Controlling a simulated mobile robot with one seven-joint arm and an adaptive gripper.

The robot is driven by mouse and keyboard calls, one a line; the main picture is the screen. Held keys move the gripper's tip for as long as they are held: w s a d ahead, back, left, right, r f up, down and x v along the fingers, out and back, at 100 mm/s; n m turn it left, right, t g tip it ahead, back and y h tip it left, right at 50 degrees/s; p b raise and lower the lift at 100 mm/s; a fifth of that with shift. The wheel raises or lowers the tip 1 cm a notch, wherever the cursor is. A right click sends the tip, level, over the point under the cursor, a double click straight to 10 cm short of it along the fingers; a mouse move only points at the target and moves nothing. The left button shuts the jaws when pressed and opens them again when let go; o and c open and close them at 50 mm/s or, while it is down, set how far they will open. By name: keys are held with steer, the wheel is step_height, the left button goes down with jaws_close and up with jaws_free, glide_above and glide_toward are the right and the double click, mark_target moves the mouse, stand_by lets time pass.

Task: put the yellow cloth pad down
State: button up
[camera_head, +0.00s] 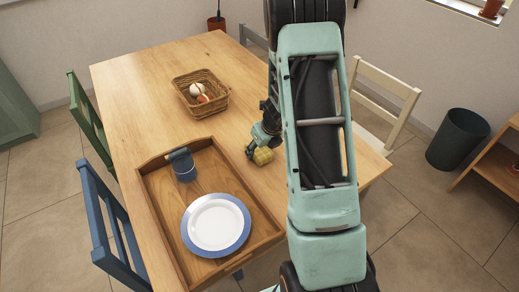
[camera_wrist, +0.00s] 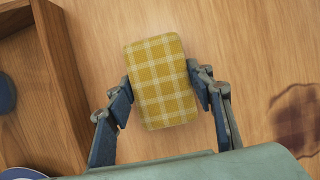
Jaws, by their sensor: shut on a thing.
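The yellow cloth pad (camera_wrist: 160,82) has a white checked pattern and lies between the two fingers of my gripper (camera_wrist: 160,88) in the wrist view. Both fingers touch its sides. In the head view the pad (camera_head: 263,156) is at the end of my gripper (camera_head: 259,150), over the wooden table (camera_head: 140,80), to the right of the tray. I cannot tell whether the pad touches the table top. A dark reddish stain (camera_wrist: 298,118) is on the table to the right of the pad in the wrist view.
A wooden tray (camera_head: 160,215) holds a blue-rimmed white plate (camera_head: 215,222) and a blue mug (camera_head: 183,166). A wicker basket (camera_head: 212,105) with several round items stands farther back. The table between basket and tray is clear. Chairs stand around the table.

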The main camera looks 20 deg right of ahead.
steer(key=o, duration=1)
steer(key=shift+f, duration=0.1)
steer(key=shift+r+p, duration=0.35)
steer(key=p+v, duration=0.3)
steer(key=v, duration=0.8)
steer(key=shift+s+r, duration=0.1)
steer(key=shift+r, duration=0.3)
